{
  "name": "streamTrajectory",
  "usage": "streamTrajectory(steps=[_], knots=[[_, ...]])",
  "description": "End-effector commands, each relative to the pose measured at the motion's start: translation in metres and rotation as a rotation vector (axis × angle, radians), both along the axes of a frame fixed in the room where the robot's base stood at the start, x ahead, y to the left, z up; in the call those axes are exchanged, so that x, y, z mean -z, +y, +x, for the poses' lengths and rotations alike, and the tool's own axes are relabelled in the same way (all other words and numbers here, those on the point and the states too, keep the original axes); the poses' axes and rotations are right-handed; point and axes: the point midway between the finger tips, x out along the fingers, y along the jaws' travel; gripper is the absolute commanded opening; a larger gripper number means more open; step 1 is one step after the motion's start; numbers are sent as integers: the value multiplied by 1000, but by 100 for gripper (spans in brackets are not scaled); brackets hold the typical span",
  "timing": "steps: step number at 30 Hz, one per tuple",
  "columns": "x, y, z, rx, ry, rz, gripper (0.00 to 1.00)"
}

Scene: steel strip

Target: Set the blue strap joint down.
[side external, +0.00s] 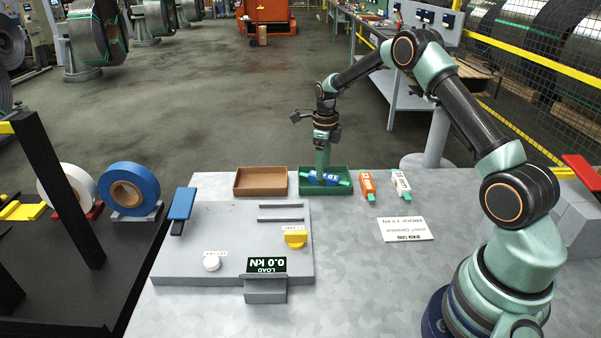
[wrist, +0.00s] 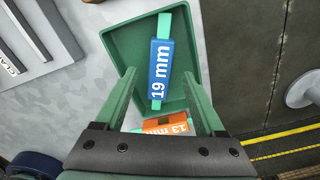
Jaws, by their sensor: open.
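The blue strap joint (side external: 332,178), with green ends, lies in the green tray (side external: 325,191). In the wrist view the blue strap joint (wrist: 158,85) reads "19 mm" and lies lengthwise on the floor of the green tray (wrist: 122,48). My gripper (side external: 322,167) is over the tray, pointing down. In the wrist view its two green fingers (wrist: 159,76) are spread apart, one on each side of the joint, with visible space between them and it. I cannot tell exactly how high the fingertips are.
A brown tray (side external: 260,182) stands left of the green one. An orange joint (side external: 367,186) and a white joint (side external: 401,183) lie to the right, near a printed card (side external: 404,229). The grey test plate (side external: 215,240) carries a load display (side external: 267,266) and yellow clamp (side external: 295,237).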

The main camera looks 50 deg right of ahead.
Motion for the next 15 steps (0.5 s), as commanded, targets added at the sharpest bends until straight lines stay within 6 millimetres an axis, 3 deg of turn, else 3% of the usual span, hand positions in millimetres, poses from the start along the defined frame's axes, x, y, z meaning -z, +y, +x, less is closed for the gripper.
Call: streamTrajectory(steps=[9, 15], knots=[[-66, 0, 1, 0, -4, -2, 72], [-93, 0, 1, 0, -3, -1, 72]])
